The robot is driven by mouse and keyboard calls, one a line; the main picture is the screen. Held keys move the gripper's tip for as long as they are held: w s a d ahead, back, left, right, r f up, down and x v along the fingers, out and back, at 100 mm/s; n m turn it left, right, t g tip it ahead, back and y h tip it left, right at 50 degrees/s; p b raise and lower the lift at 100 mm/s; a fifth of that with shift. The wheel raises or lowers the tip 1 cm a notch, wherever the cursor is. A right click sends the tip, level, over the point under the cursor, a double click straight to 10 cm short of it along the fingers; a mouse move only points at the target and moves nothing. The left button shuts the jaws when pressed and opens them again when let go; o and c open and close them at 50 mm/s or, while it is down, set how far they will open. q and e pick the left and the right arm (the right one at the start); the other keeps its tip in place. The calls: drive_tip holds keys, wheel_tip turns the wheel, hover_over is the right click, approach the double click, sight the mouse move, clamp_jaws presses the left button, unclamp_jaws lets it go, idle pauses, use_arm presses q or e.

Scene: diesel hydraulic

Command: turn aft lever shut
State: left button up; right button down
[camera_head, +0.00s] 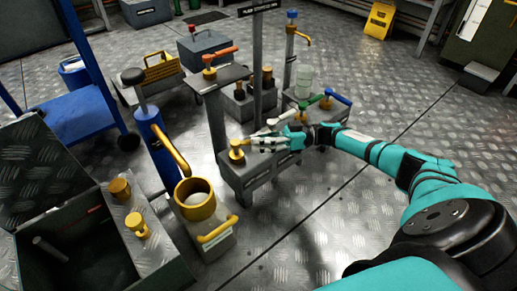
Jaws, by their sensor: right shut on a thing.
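A low grey valve block (262,178) stands on the floor near the middle of the view. A brass valve fitting (236,152) sits on its left end, and its lever runs to the right toward my gripper. My right gripper (264,143) is shut on this lever; the fingers hide most of the handle. A pale-handled lever (282,118), a green lever (311,102) and a blue lever (337,97) stand just behind and to the right. I read no label naming the aft lever. My left gripper is out of view.
A post with a sign (258,8) rises behind the block. A brass cup (195,198) and an open grey chest (70,250) are at lower left.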

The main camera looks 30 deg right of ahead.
drive_tip(key=shift+w+d, duration=0.1)
drive_tip(key=shift+w, duration=0.05)
idle(0.3)
drive_tip(key=c, duration=1.2)
unclamp_jaws()
drive_tip(key=v, duration=1.2)
drive_tip(key=shift+c, duration=0.2)
